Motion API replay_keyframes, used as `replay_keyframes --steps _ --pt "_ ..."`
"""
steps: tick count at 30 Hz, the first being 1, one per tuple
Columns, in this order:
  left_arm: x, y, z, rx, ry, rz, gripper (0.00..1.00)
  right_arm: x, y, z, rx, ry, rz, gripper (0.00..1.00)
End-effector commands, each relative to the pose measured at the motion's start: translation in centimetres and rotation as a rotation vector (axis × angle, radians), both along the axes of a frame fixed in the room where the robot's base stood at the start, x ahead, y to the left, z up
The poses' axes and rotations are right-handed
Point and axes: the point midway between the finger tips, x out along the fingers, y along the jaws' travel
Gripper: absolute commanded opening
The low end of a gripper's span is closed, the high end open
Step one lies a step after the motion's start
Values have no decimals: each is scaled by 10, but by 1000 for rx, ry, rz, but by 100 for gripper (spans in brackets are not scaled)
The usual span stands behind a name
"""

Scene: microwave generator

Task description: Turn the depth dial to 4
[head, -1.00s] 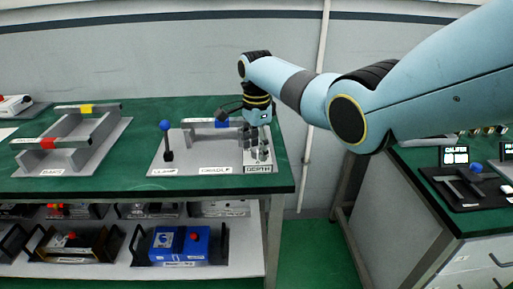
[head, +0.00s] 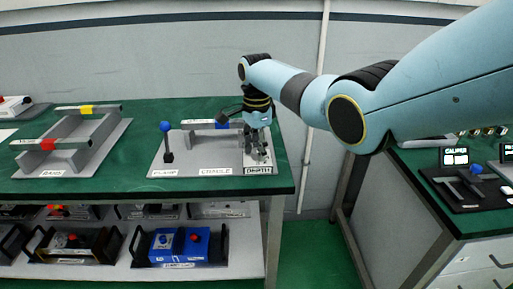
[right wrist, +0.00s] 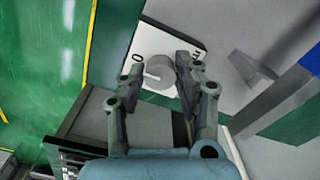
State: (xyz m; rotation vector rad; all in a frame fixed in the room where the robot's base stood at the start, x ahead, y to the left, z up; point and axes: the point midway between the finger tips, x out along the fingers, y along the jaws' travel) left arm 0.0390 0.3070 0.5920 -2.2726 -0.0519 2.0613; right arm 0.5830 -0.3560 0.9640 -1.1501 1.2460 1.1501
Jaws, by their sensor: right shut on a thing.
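The depth dial (right wrist: 162,76) is a round grey knob on a white scale plate (right wrist: 205,85). A light pointer mark on it faces left, near a printed 0. My right gripper (right wrist: 161,62) has its fingers on either side of the knob and is shut on it. In the head view my right gripper (head: 258,152) points down over the plate behind the DEPTH label (head: 258,170); the fingers hide the knob there. No figure 4 can be read. My left gripper is not in view.
The grey fixture (head: 205,160) beside the dial carries a blue-knobbed lever (head: 165,127). A rail fixture (head: 65,160) stands at left on the green table (head: 130,187). Another bench (head: 470,225) is at right, past a gap.

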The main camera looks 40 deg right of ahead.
Motion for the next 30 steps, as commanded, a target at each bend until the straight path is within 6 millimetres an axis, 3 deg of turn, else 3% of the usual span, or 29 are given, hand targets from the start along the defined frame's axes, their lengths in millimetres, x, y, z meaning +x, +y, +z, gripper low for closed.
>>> replay_keyframes --steps 11,30 --pt "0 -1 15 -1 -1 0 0 0 0 2 0 1 220 0" --pt "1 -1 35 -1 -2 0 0 -1 -1 1 0 0 827 0"
